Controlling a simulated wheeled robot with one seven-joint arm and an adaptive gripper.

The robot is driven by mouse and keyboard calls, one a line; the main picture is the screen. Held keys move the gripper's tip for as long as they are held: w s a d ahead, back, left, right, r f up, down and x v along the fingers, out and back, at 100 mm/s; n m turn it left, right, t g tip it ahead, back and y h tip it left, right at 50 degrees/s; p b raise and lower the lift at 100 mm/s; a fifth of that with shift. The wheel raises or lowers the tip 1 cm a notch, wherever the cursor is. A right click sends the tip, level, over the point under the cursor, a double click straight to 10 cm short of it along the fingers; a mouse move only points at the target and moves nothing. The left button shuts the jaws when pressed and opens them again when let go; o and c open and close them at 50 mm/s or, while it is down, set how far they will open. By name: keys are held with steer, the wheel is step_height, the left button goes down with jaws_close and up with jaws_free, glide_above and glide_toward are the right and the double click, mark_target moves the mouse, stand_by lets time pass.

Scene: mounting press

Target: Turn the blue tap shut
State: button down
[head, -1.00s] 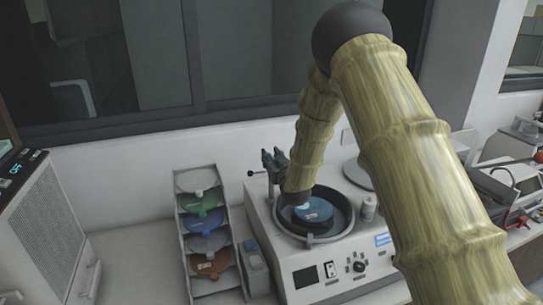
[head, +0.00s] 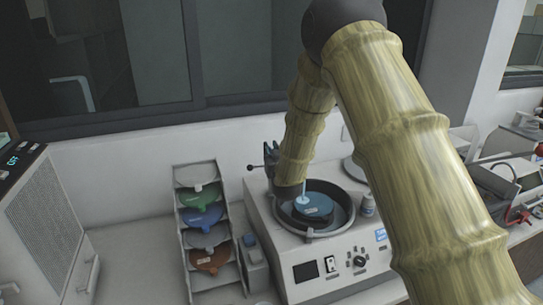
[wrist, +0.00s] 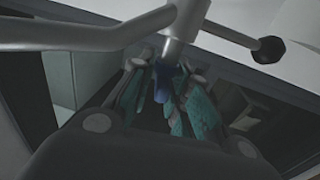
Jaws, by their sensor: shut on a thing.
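The blue tap (wrist: 160,88) shows as a small dark blue piece under a metal pipe in the wrist view. My gripper (wrist: 164,80) has its teal fingers on both sides of it and is shut on it. The fingers cover part of the tap, so its exact angle cannot be told. In the head view my gripper (head: 271,155) is at the back left of the white machine (head: 285,245), partly behind my wrist. The tap cannot be made out there.
The machine's round bowl (head: 345,215) holds a blue disc (head: 316,207) close to my wrist. A black-knobbed lever (head: 251,168) sticks out left of my gripper; its knob (wrist: 269,50) is also in the wrist view. A rack (head: 183,245) of coloured discs stands left.

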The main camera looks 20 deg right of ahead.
steer(key=m+h+b, duration=0.1)
steer(key=h+b, duration=0.1)
steer(key=m+g+h+b, duration=0.1)
steer(key=m+h, duration=0.1)
steer(key=h, duration=0.1)
steer(key=shift+a+f+b, duration=0.1)
steer(key=shift+f+b, duration=0.1)
steer(key=shift+b, duration=0.2)
steer(key=m+g+h+b, duration=0.1)
steer(key=m+g+h, duration=0.2)
steer(key=h, duration=0.1)
steer(key=shift+r+m+h+b, duration=0.1)
steer(key=shift+m+h+b, duration=0.25)
steer(key=shift+m+h, duration=0.05)
steer(key=m+g+h+b, duration=0.1)
steer(key=m+g+h, duration=0.1)
steer(key=m+g, duration=0.1)
steer(key=m+g+h+b, duration=0.1)
steer(key=m+g+h, duration=0.2)
steer(key=g, duration=0.2)
steer(key=shift+h, duration=0.3)
steer(key=shift+m+g+h+b, duration=0.5)
steer(key=shift+m+g+b, duration=0.3)
steer(key=shift+m+g, duration=1.35)
steer(key=shift+g, duration=0.65)
steer(key=c, duration=1.5)
jaws_free()
steer(key=shift+d, duration=0.2)
steer(key=shift+c, duration=0.2)
steer(key=shift+a, duration=0.1)
